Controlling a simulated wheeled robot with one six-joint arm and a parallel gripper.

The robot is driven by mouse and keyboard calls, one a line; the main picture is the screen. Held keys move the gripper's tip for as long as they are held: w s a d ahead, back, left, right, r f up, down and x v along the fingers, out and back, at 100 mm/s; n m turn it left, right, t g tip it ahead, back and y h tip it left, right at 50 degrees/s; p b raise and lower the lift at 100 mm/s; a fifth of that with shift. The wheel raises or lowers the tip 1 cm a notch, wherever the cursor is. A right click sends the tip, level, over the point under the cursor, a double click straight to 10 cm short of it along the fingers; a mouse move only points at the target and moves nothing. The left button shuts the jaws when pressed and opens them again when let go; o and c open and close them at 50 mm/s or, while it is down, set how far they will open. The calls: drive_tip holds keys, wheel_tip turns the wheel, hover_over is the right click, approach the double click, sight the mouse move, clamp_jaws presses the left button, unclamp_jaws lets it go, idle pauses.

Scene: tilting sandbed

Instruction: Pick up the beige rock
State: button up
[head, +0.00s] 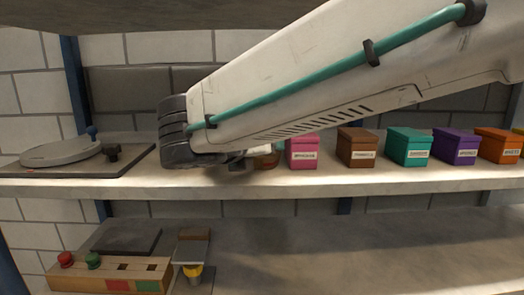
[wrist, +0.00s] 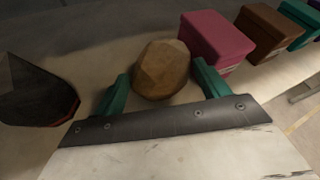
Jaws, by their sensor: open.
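The beige rock (wrist: 163,68) is a faceted, brownish-tan lump on the shelf in the wrist view. It lies between and just beyond the two green fingers of my gripper (wrist: 160,80), which are spread apart. The near side of the rock is close to the gripper's dark front plate. I cannot tell whether either finger touches it. In the head view my arm covers most of the gripper. Only a small part of the rock (head: 268,160) shows there, below the arm and left of the pink box.
A pink box (wrist: 216,40) stands close to the rock's right, then a brown box (wrist: 266,32) and a teal box (head: 409,147). Purple (head: 456,147) and orange boxes (head: 499,146) follow. A dark faceted shape (wrist: 35,92) lies left. A round-plated device (head: 62,155) stands at the shelf's left.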

drive_tip(key=x, duration=0.3)
drive_tip(key=shift+w, duration=0.1)
drive_tip(key=c, duration=0.9)
drive_tip(key=shift+c, duration=0.2)
